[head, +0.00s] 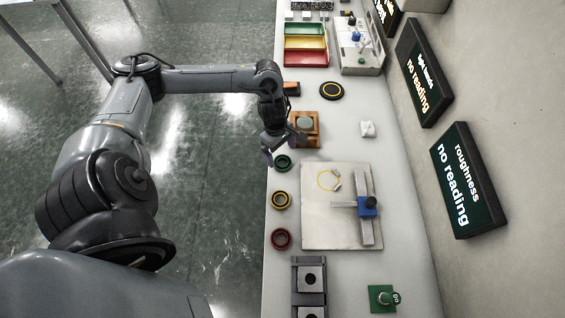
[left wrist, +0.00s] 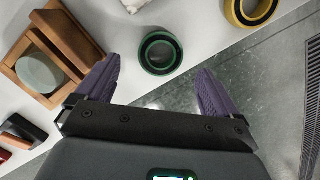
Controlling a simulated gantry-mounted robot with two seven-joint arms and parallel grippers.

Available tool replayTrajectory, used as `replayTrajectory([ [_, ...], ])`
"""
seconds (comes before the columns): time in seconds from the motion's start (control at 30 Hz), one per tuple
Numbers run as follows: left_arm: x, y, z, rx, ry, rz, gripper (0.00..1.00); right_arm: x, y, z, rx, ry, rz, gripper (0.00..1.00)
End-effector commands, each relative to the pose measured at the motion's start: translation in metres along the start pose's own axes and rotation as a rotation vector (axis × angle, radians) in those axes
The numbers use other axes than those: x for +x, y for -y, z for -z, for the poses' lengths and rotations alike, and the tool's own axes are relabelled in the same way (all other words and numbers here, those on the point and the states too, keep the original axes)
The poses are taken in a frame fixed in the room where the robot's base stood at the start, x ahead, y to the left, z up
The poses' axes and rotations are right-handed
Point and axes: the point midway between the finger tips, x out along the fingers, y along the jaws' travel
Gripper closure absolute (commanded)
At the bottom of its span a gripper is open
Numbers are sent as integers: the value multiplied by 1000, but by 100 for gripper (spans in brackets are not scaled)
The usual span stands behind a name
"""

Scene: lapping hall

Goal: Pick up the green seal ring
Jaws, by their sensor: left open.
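The green seal ring (head: 283,162) lies on the pale bench near its left edge, in a column with a yellow ring (head: 280,199) and a red ring (head: 281,238). My left gripper (head: 282,151) is open and empty, just above and beside the green ring. In the left wrist view the green ring (left wrist: 161,53) shows whole, ahead of and between the two purple fingertips (left wrist: 158,82), apart from both. My right gripper is not in either view.
A wooden box with a round grey-green piece (left wrist: 39,72) stands close beside the left gripper. A white plate with a blue gauge (head: 367,206) lies to the right. The bench edge drops to the floor at left. Coloured trays (head: 305,44) are at the back.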

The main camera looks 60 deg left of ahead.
Motion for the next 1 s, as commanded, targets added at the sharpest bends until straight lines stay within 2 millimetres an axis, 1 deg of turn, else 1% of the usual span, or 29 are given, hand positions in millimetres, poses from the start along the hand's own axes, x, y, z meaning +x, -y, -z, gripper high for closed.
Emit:
replayTrajectory([
  [0.2, 29, 2, -1, -2, 3, 4, 5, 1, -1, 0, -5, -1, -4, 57],
  [0.3, 40, 2, 0, -1, 0, 3, 5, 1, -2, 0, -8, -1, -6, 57],
  [0.4, 44, 2, 0, -1, 0, 2, 5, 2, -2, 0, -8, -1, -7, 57],
  [0.57, 44, 1, 0, 0, 0, 1, 5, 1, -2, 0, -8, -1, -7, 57],
  [0.6, 44, 1, 0, 0, 0, 1, 7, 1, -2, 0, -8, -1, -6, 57],
  [1.0, 44, 1, 0, 0, 0, 1, 67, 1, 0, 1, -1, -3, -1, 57],
])
